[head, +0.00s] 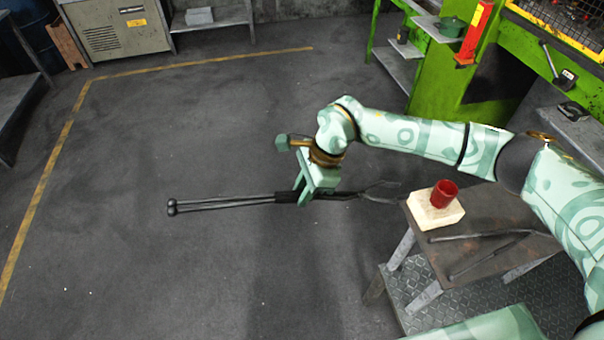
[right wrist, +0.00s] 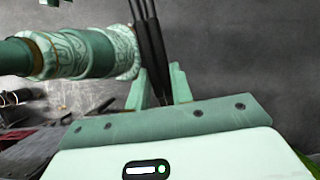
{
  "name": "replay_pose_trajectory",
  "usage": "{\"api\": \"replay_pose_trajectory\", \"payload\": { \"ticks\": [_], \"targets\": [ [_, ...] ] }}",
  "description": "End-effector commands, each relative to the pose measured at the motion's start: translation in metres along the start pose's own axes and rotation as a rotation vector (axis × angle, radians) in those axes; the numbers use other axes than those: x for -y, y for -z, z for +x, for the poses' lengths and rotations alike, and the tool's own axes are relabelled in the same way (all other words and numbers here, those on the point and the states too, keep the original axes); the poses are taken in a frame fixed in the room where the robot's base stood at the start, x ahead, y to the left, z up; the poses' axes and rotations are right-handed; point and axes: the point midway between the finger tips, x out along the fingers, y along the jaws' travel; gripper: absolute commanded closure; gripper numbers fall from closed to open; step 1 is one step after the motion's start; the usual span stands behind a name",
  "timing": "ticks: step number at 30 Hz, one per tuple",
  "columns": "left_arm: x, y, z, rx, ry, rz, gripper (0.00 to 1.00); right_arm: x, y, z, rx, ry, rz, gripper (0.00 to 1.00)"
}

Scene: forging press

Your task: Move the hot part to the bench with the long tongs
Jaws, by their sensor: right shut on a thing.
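My right gripper (head: 314,192) is shut on the long dark tongs (head: 230,203) near their middle, and they hang over the floor. Two handles with ball ends point left; the spread jaws point right, with tips just left of the pale block in the picture. The red hot part (head: 444,194), a short cylinder, stands on the pale block (head: 438,214) and is apart from the tongs. In the right wrist view, the tongs (right wrist: 149,40) pass between the fingers of my right gripper (right wrist: 160,92).
The block stands on a small metal table (head: 510,258), where another dark long-handled tool (head: 485,238) lies. A green machine (head: 450,85) with a grey side shelf stands behind at right. A grey cabinet (head: 117,27) is at the back left. The floor at left is clear.

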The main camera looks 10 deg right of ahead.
Motion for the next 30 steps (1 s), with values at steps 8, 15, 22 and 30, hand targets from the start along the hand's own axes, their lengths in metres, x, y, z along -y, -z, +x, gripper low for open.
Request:
{"api": "replay_pose_trajectory", "payload": {
  "ticks": [8,15,22,30],
  "targets": [
    [0.000,0.001,0.000,-0.001,0.000,0.001,1.00,0.004,0.010,-0.002,0.012,0.023,0.055,1.00],
    [0.000,0.003,0.008,-0.005,0.001,0.001,1.00,0.003,0.041,0.001,0.011,0.023,0.053,1.00],
    [0.000,0.002,0.017,-0.004,0.000,0.001,1.00,0.002,0.066,0.004,0.011,0.024,0.051,1.00],
    [-0.001,0.001,0.021,-0.004,0.000,0.001,1.00,0.001,0.078,0.005,0.012,0.023,0.050,1.00]
  ]
}}
